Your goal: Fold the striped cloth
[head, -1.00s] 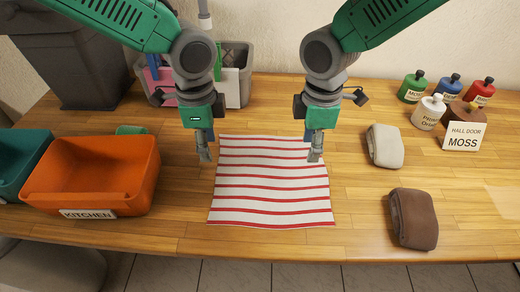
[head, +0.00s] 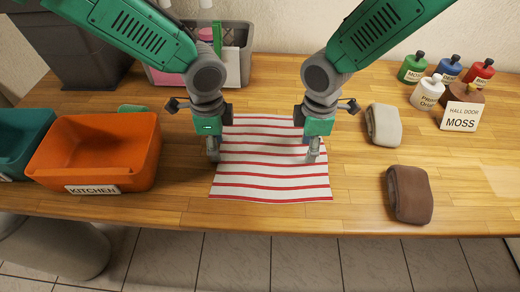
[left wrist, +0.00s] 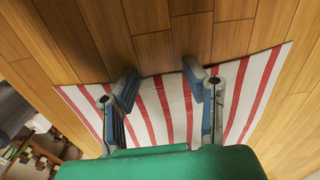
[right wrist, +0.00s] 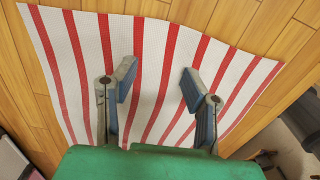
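The striped cloth (head: 270,175), white with red stripes, lies flat and spread out on the wooden table. My left gripper (head: 213,155) is over the cloth's left edge; in the left wrist view its fingers (left wrist: 160,90) are apart, with nothing between them but cloth and table below. My right gripper (head: 313,155) is over the cloth's right side; in the right wrist view its fingers (right wrist: 158,85) are apart above the cloth (right wrist: 85,50). Whether either fingertip touches the cloth is unclear. The arms and grippers hide parts of the cloth's upper corners.
An orange bin (head: 95,160) labelled KITCHEN and a teal bin (head: 22,145) stand at the left. A grey caddy (head: 240,70) is behind the cloth. Folded beige (head: 383,124) and brown (head: 409,194) cloths lie at the right, with several bottles (head: 427,92) behind.

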